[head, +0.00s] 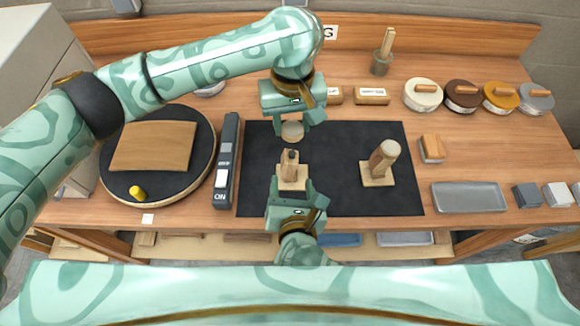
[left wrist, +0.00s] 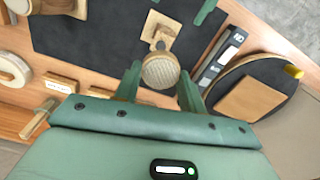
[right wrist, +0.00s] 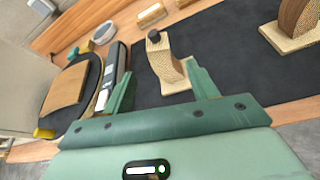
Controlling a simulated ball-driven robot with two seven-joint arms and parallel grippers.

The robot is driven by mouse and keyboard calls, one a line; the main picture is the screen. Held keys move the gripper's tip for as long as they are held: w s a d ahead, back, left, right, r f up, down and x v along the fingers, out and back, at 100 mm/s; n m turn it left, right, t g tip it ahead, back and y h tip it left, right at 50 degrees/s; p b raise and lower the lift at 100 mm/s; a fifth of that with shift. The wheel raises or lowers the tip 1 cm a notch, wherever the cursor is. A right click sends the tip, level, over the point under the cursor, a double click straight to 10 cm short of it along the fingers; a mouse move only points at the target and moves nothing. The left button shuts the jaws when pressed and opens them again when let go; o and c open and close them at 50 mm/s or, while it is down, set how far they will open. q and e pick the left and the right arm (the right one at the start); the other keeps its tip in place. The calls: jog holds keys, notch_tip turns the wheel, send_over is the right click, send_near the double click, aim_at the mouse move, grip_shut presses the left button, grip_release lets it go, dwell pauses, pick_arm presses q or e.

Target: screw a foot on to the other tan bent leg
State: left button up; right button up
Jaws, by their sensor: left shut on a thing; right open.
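A tan bent leg (head: 290,160) stands on a square wooden base on the dark mat, with a dark stud (right wrist: 154,35) on its upper end. My left gripper (head: 292,129) is shut on a round tan foot (left wrist: 160,73) and holds it above and behind this leg, apart from the stud in the head view. My right gripper (head: 292,185) is open at the front of the leg's base; in the right wrist view the leg (right wrist: 168,65) stands beyond and between its fingers. A second tan bent leg (head: 380,165) stands to the right, with a round cap-like top.
The dark mat (head: 340,195) is clear between the legs. A switch box (head: 227,150) and a round turntable (head: 112,190) with a wooden board lie left. A grey tray (head: 470,197) and a wood-topped block (head: 432,148) lie right. Several lidded pots stand at back right.

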jog(key=x, duration=1.1)
jog(key=shift+c, duration=0.4)
grip_shut()
pick_arm(q)
send_over(292, 152)
jog(key=shift+f, duration=2.45)
jog(key=shift+f, duration=0.9)
jog(key=shift+f, duration=0.6)
